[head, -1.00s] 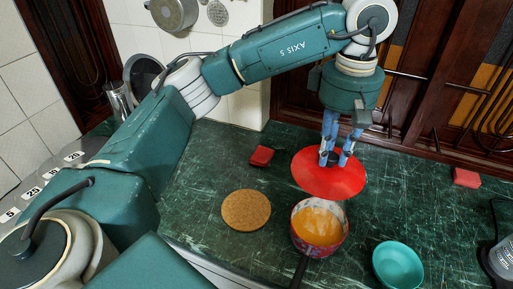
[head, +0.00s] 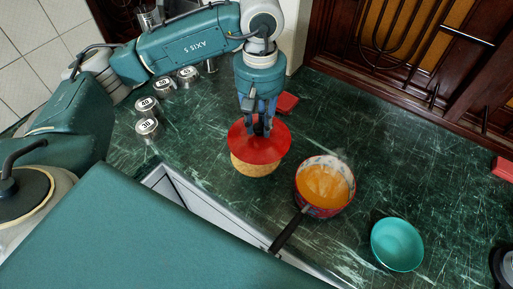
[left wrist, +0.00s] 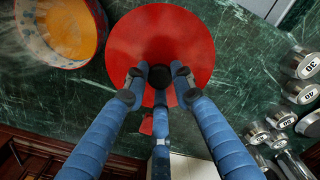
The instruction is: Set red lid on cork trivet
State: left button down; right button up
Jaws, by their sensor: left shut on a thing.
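The red lid (head: 258,148) is a flat round disc with a dark knob. My left gripper (head: 259,128) is shut on that knob from above. The cork trivet (head: 255,167) is a tan disc whose near edge shows under the lid; the rest is hidden. The lid appears over the trivet, but I cannot tell whether it touches. In the left wrist view the lid (left wrist: 160,40) fills the upper middle, with the gripper fingers (left wrist: 158,88) around its knob, and covers the trivet. My right gripper is not in view.
A patterned pot (head: 325,185) with orange contents and a dark handle stands right of the lid. A teal bowl (head: 397,244) is at lower right. A red block (head: 286,103) lies behind the lid. Several numbered metal weights (head: 147,127) stand to the left.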

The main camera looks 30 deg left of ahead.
aim_at(259, 141)
pick_arm(q)
notch_tip(259, 141, down, 8)
jog(key=shift+r+p, duration=0.2)
jog(key=shift+p, duration=0.6)
jog(key=shift+f, duration=0.7)
notch_tip(259, 141, down, 3)
jog(key=shift+f+p, duration=0.2)
jog(key=shift+p, duration=0.4)
jog(key=shift+f, duration=0.4)
jog(key=c, duration=1.5)
grip_release()
jog(key=shift+o, duration=0.2)
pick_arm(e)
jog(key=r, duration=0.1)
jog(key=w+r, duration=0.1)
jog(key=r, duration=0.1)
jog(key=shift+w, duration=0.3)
